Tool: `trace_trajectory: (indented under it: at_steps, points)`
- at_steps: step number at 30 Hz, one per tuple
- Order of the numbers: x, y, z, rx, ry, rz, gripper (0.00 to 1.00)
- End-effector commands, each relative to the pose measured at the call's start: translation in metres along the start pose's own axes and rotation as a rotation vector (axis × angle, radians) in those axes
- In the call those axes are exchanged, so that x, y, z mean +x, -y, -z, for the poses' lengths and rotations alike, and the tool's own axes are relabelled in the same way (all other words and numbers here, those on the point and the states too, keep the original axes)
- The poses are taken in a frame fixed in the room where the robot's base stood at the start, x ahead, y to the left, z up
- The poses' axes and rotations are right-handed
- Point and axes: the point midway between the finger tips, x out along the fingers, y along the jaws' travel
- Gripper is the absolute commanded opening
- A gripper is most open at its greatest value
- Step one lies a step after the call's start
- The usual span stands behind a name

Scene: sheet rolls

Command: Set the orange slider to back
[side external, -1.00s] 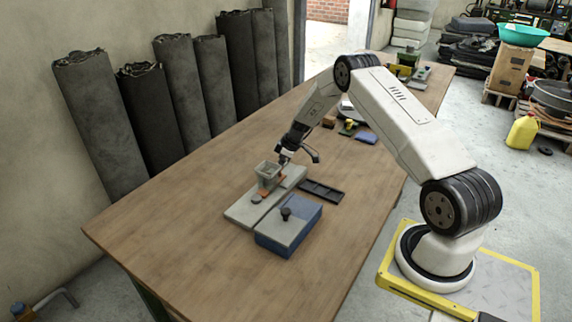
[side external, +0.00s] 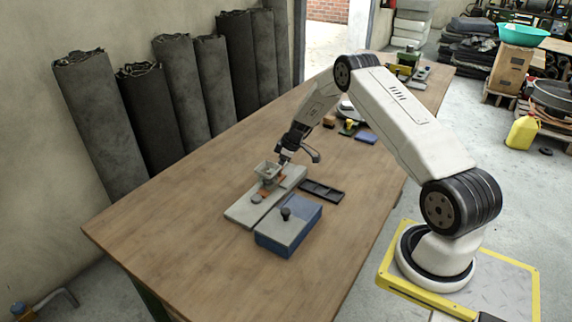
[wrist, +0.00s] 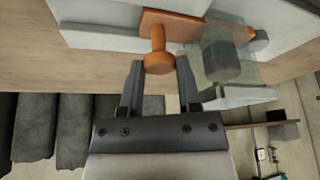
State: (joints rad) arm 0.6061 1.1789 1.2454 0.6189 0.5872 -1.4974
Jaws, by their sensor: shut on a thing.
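The orange slider (wrist: 190,27) lies on a pale grey plate (side external: 243,213), which is on the wooden table. Its round orange knob (wrist: 158,58) stands up between my fingertips in the wrist view. My gripper (wrist: 159,70) is shut on this knob. In the side view my gripper (side external: 283,158) reaches down to the plate's far part, and the slider (side external: 270,190) shows only as a small orange patch. A translucent box (side external: 268,171) stands beside the slider, close to my gripper, and covers part of it.
A blue box with a grey top and black knob (side external: 287,214) stands near the plate. A dark compartment tray (side external: 321,191) lies to its right. Several dark rolls (side external: 97,125) lean on the wall. The table's left part is clear.

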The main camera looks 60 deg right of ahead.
Motion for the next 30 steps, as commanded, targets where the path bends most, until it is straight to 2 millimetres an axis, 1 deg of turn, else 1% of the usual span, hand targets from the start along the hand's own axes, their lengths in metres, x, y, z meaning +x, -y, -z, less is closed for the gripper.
trace_trajectory:
  at_steps: [24,30]
  points:
    - [-0.0005,-0.0004,-0.0002,0.0,0.0,0.0,0.0]
    - [-0.0012,-0.0085,-0.0029,0.001,-0.001,0.0,0.0]
